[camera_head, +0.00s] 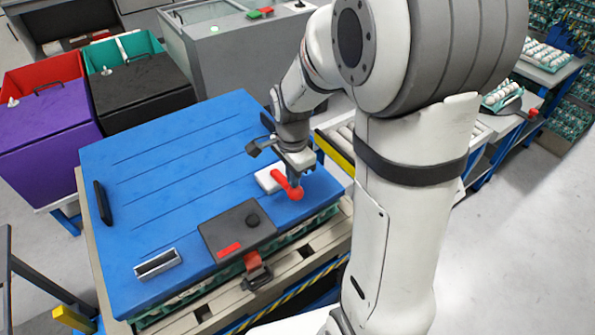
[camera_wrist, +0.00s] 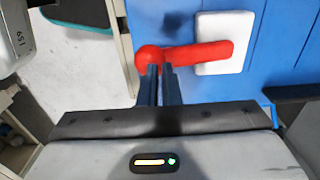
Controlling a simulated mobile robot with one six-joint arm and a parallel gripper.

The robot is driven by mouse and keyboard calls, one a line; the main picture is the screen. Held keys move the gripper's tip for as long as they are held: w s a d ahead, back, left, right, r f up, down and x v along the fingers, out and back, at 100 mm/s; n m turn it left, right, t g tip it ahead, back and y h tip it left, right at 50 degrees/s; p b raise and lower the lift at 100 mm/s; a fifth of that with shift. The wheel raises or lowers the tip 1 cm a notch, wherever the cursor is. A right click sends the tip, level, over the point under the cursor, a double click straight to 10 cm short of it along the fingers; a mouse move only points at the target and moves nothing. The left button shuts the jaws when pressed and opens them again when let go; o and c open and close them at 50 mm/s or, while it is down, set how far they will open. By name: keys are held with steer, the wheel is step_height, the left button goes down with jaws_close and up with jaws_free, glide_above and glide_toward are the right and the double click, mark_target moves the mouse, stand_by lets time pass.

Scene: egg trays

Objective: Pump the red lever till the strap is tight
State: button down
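The red lever (camera_head: 286,184) sits on a white block (camera_head: 266,178) at the right part of the blue lid and ends in a round red knob. In the wrist view the lever (camera_wrist: 200,56) runs from the white block leftward to the knob. My gripper (camera_head: 297,178) is over the knob end. In the wrist view its two fingers (camera_wrist: 160,70) are close together with a thin gap, their tips at the knob; whether they touch it I cannot tell. A short red strap piece (camera_head: 252,261) with a dark buckle hangs at the lid's front edge. Its tightness cannot be told.
The blue lid (camera_head: 140,165) covers a pallet of egg trays. On it are a dark box (camera_head: 238,229) with a knob, a silver slotted piece (camera_head: 157,263) and a black handle (camera_head: 103,203). Purple and black bins stand behind at the left, and a grey machine (camera_head: 235,60) behind.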

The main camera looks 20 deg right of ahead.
steer(key=shift+f+b, duration=0.35)
steer(key=shift+f, duration=0.25)
steer(key=r+p, duration=0.1)
steer(key=r, duration=0.1)
steer(key=r+p, duration=0.1)
steer(key=p, duration=0.1)
steer(key=w+r+p, duration=0.1)
steer(key=r, duration=0.1)
steer(key=shift+a+r, duration=0.15)
steer(key=shift+r, duration=0.15)
steer(key=shift+f, duration=0.2)
steer(key=shift+s+f+b, duration=0.25)
steer(key=shift+f+b, duration=0.85)
steer(key=shift+f, duration=0.25)
steer(key=shift+s+f+b, duration=0.2)
steer(key=shift+f+b, duration=0.85)
steer(key=shift+f, duration=0.25)
steer(key=shift+w+r+p, duration=0.15)
steer(key=shift+r+p, duration=0.6)
steer(key=shift+r, duration=0.2)
steer(key=shift+w+r+p, duration=0.2)
steer(key=shift+r+p, duration=0.55)
steer(key=shift+r, duration=0.2)
steer(key=shift+w+r+p, duration=0.15)
steer(key=shift+r+p, duration=0.6)
steer(key=shift+r, duration=0.2)
